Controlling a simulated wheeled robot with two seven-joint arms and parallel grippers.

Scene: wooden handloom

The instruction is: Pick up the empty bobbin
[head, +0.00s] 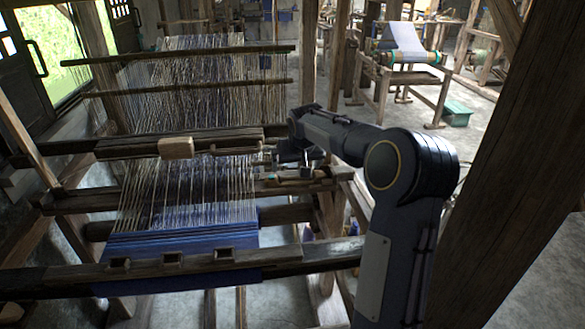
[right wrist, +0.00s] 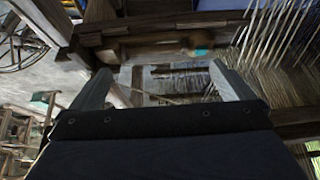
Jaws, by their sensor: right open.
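My right gripper (head: 274,158) reaches in from the right over the right end of the loom's cross beams. In the right wrist view its two fingers (right wrist: 160,80) stand wide apart with nothing between them. Beyond the fingertips, a rounded brown wooden piece with a teal patch (right wrist: 200,52) lies along a beam; it may be a bobbin, but I cannot tell whether it is empty. In the head view a small pale wooden piece (head: 306,172) lies on the ledge just below the gripper, partly hidden. My left gripper is not in view.
The loom's warp threads (head: 190,190) and blue cloth (head: 180,243) lie left of the gripper. A wooden block (head: 176,148) sits on the cross beam. A thick slanted post (head: 510,150) stands right of my arm. Another loom (head: 405,70) stands behind.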

